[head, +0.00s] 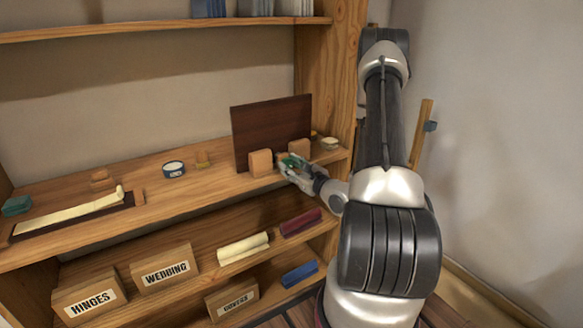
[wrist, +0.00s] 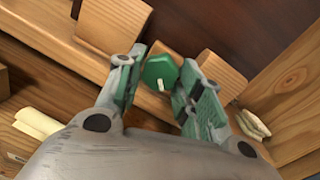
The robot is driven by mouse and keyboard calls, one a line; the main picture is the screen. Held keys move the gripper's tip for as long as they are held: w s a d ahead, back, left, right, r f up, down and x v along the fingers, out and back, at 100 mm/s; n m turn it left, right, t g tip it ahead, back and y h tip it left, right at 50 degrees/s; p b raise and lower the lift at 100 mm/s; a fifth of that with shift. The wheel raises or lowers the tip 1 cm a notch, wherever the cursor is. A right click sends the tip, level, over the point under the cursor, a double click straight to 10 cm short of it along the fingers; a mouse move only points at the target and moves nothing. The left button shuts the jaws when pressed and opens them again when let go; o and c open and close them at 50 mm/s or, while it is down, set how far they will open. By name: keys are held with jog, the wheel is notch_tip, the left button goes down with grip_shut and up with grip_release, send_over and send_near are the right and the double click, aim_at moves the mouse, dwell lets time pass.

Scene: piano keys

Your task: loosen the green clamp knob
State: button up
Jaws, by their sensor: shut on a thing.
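The green clamp knob (wrist: 160,68) is a small faceted knob with a pale pointer mark on it, in the upper middle of the wrist view. My gripper (wrist: 155,76) is shut on it, with one finger on each side. In the head view my gripper (head: 287,166) is at the front of the upper shelf, and the knob is mostly hidden by the fingers. A dark brown panel (head: 270,122) stands upright behind the knob. Wooden blocks (head: 261,162) stand at its foot on either side of the knob.
A small pale stack (head: 329,143) is right of my gripper, near the upright post (head: 340,70). Labelled boxes (head: 165,268) and rolled cloths (head: 243,247) are below.

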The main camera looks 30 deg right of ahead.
jog(key=n, duration=0.7)
jog(key=shift+r+g+h, duration=0.15)
jog(key=shift+g+h, duration=0.15)
jog(key=shift+g, duration=0.1)
jog(key=n, duration=0.4)
jog(key=shift+h, duration=0.3)
jog(key=n, duration=0.3)
jog(key=shift+h, duration=0.3)
jog(key=n, duration=0.6)
jog(key=shift+a+r+h, duration=0.1)
jog(key=shift+a+h, duration=0.1)
jog(key=shift+h, duration=0.2)
jog(key=n, duration=0.5)
jog(key=shift+h, duration=0.3)
jog(key=shift+n, duration=0.3)
jog(key=o, duration=1)
